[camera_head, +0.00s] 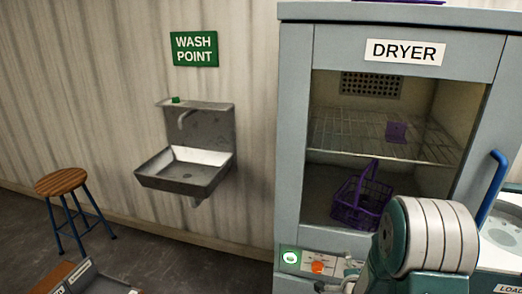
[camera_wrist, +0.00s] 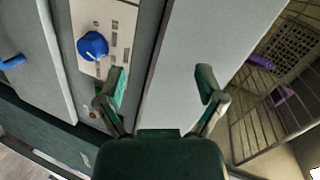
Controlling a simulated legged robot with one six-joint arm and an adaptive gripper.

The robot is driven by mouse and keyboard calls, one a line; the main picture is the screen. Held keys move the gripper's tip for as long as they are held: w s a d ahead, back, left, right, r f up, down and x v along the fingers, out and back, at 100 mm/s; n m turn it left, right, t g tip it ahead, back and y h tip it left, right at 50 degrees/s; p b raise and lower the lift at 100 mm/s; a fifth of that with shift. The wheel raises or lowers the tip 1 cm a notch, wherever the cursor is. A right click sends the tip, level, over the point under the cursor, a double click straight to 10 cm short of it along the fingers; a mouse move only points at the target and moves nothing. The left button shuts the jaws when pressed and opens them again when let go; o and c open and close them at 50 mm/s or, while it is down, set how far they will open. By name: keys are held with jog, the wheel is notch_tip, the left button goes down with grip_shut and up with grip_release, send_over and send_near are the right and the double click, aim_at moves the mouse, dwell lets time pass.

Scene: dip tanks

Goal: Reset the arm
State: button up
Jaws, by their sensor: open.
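My gripper (camera_wrist: 162,85) is open in the wrist view. Its two dark green fingers stand apart with nothing between them, in front of a plain grey panel edge. In the head view part of my arm covers the lower right, and the fingers are not clear there. The grey dryer (camera_head: 292,130) fills the right of the head view. A purple wire basket (camera_head: 362,203) sits on its floor, and my arm is in front of its right side.
A small purple piece (camera_head: 397,132) is at the wire rack (camera_head: 340,130). A blue knob (camera_wrist: 92,45) is left of my fingers. An orange knob (camera_head: 317,267) is below the dryer opening. A sink (camera_head: 190,172) and stool (camera_head: 62,182) stand left.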

jog(key=s+a+r+n+g+y, duration=0.1)
jog(key=s+a+r+n, duration=0.15)
jog(key=r, duration=0.25)
jog(key=s+a+r+n+g, duration=0.2)
jog(key=s+r+n, duration=0.1)
jog(key=r, duration=0.2)
jog(key=s+a+r+n+g+y, duration=0.1)
jog(key=s+a+r+n, duration=0.15)
jog(key=r, duration=0.25)
jog(key=s+a+r+n+g, duration=0.1)
jog(key=s+r+n, duration=0.1)
jog(key=s, duration=0.5)
jog(key=s+a+r+n+g, duration=0.1)
jog(key=s+r+n+g, duration=0.1)
jog(key=s+n, duration=0.2)
jog(key=s+a+r+n+g+y, duration=0.1)
jog(key=s+a+r+n, duration=0.1)
jog(key=s, duration=0.8)
jog(key=shift+s+r+n, duration=0.15)
jog(key=shift+r+n, duration=0.35)
jog(key=shift+d, duration=0.15)
